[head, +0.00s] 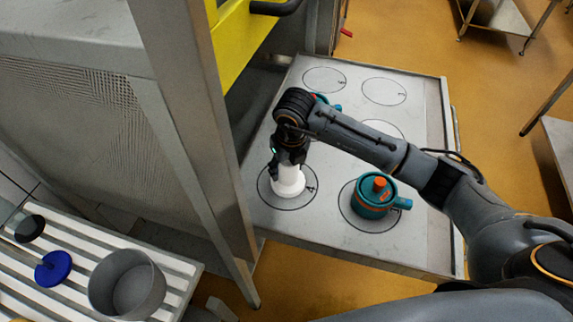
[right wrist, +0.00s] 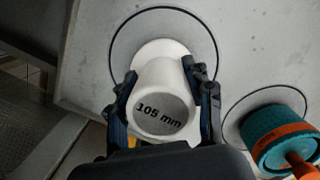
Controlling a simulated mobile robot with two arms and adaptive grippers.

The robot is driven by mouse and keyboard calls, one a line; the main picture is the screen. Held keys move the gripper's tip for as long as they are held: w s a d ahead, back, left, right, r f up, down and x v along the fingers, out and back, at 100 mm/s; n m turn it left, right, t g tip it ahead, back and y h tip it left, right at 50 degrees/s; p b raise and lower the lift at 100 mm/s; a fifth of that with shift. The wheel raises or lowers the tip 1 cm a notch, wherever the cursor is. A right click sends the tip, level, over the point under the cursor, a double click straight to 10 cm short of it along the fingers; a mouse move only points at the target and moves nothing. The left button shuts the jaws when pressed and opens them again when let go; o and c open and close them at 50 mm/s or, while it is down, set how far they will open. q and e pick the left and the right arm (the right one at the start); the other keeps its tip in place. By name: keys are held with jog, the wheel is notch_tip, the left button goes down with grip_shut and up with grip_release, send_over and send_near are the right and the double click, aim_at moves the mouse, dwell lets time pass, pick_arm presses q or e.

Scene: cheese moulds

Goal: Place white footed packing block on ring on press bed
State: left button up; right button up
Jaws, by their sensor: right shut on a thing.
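The white footed packing block (head: 289,181) stands upright inside a drawn ring (head: 264,200) at the near left of the grey press bed (head: 330,245). My right gripper (head: 284,163) is shut on its upper part from above. In the right wrist view the block (right wrist: 160,85) shows "105 mm" on its top, between the two fingers (right wrist: 165,92). Its wide foot lies within the ring outline (right wrist: 113,45) there. I cannot tell whether the foot touches the bed. My left gripper is not in view.
A teal pot with an orange knob (head: 373,196) stands in the ring to the right. Another teal thing (head: 336,107) is mostly hidden behind my arm. A steel post (head: 195,110) rises left of the bed. A slatted bench at lower left holds a grey pot (head: 127,285) and blue lid (head: 53,268).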

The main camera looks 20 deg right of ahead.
jog(key=shift+f, duration=0.1)
jog(key=o, duration=1.5)
jog(key=shift+c, duration=0.2)
jog(key=shift+r, duration=0.25)
jog(key=r+b, duration=0.1)
jog(key=r, duration=0.2)
jog(key=s+r+b, duration=0.1)
jog(key=r, duration=0.6)
jog(key=shift+s+d+r+b, duration=0.15)
jog(key=shift+s+r+b, duration=0.15)
jog(key=shift+b, duration=0.1)
jog(key=shift+s+r, duration=0.1)
jog(key=shift+r, duration=0.45)
jog(key=shift+f, duration=0.1)
